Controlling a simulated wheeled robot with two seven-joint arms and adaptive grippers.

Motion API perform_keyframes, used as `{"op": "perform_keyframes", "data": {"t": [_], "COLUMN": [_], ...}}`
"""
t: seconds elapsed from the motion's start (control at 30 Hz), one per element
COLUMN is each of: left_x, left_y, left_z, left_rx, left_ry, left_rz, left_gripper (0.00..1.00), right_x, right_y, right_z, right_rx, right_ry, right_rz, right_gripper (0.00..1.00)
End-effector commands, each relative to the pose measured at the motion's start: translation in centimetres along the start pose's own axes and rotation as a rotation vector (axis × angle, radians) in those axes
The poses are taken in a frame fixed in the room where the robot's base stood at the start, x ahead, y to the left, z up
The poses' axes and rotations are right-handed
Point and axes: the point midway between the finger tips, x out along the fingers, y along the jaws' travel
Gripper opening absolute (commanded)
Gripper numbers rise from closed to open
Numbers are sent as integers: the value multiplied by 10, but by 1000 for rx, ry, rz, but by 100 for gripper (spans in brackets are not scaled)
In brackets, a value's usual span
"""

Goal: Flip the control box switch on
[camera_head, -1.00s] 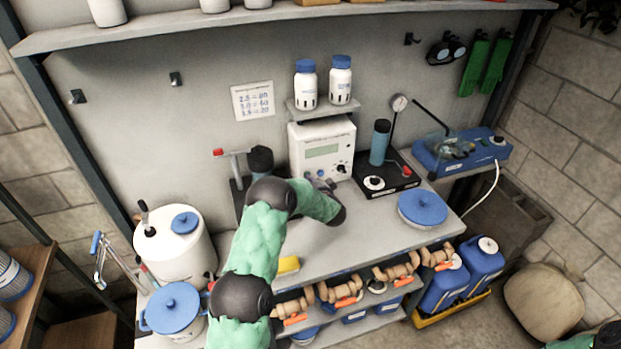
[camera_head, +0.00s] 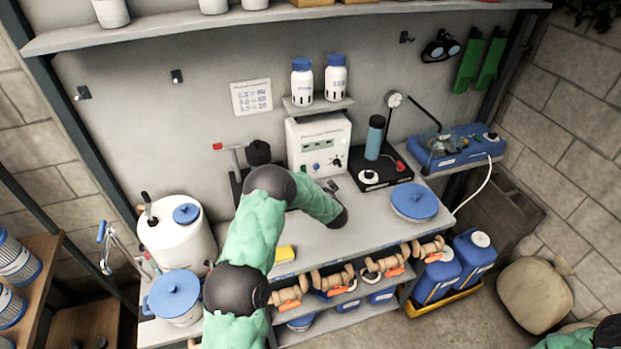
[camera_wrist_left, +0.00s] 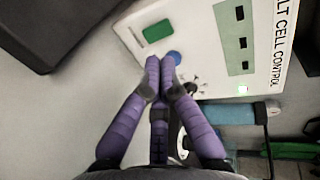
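The white control box (camera_head: 318,146) stands at the back of the bench against the panel. My left gripper (camera_head: 331,184) is just in front of the box's lower edge. In the wrist view its purple fingertips (camera_wrist_left: 161,66) are together, empty, right at the blue knob; contact cannot be told. My right gripper is out of view.
A black stand with a blue cylinder (camera_head: 374,138) is right of the box, and a red-handled device (camera_head: 232,147) is left. A blue-lidded dish (camera_head: 414,201) and a yellow sponge (camera_head: 285,254) lie on the bench. Bottles (camera_head: 336,77) stand on a small shelf above.

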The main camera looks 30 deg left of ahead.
Motion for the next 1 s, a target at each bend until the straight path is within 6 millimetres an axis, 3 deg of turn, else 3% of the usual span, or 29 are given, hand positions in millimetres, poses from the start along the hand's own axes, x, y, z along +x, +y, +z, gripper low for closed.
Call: {"op": "perform_keyframes", "data": {"t": [0.2, 0.4, 1.0], "left_x": [-38, -56, -58], "left_y": [-10, -13, -13], "left_z": [-2, -1, -1], "left_rx": [0, -1, -1], "left_ry": [4, 2, 1], "left_rz": [-1, 0, -1], "left_gripper": [0, 0, 0], "right_x": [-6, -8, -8], "right_y": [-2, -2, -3], "right_z": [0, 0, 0], "right_rx": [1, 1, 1], "right_ry": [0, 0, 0], "right_rz": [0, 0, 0], "right_gripper": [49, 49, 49]}}
